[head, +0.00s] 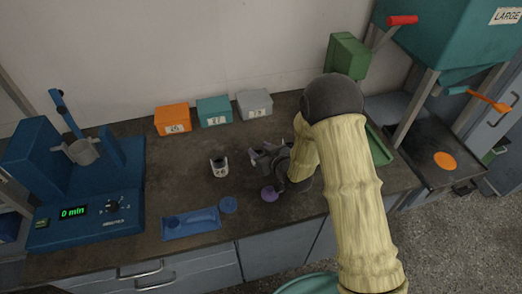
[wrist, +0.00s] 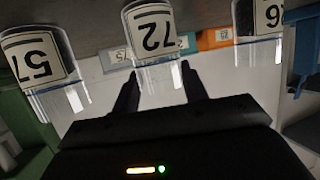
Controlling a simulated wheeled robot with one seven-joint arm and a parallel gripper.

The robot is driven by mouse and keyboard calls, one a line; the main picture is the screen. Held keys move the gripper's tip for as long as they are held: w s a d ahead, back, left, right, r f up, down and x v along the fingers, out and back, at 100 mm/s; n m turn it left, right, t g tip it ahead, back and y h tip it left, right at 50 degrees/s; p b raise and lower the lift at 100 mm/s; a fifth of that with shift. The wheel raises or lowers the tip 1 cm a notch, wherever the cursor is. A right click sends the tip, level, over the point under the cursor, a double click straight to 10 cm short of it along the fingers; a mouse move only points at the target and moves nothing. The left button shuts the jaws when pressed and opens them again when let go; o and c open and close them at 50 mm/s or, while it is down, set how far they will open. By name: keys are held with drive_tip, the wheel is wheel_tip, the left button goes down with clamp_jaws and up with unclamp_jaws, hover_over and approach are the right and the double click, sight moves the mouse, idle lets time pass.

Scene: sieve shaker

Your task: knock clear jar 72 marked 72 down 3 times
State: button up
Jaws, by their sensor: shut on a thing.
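Clear jar 72 (wrist: 152,38) is a see-through jar with a white label marked 72. In the wrist view, which looks upside down, it sits between the two dark fingers of my gripper (wrist: 158,82), which is shut on it. In the head view my gripper (head: 264,155) is over the middle of the bench, and I cannot make out jar 72 apart from it.
A labelled jar (head: 219,168) stands left of my gripper in the head view. A purple disc (head: 269,194), a blue disc (head: 228,205) and a blue tray (head: 190,223) lie in front. Orange (head: 172,117), teal (head: 213,110) and grey (head: 254,104) boxes line the wall. A blue machine (head: 85,190) is left.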

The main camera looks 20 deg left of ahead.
drive_tip(key=o, duration=0.8)
drive_tip(key=shift+s+d+f, duration=0.25)
drive_tip(key=shift+f, duration=0.4)
drive_tip(key=o, duration=0.5)
drive_tip(key=shift+w+a, duration=0.15)
drive_tip(key=shift+w, duration=0.05)
drive_tip(key=shift+r, duration=0.15)
drive_tip(key=shift+r, duration=0.1)
drive_tip(key=p+v, duration=0.1)
drive_tip(key=v, duration=0.4)
drive_tip(key=p+v, duration=0.2)
drive_tip(key=v, duration=0.3)
drive_tip(key=p+v, duration=0.1)
drive_tip(key=v, duration=0.4)
drive_tip(key=shift+w+r, duration=0.1)
drive_tip(key=shift+r, duration=0.25)
drive_tip(key=shift+p, duration=0.6)
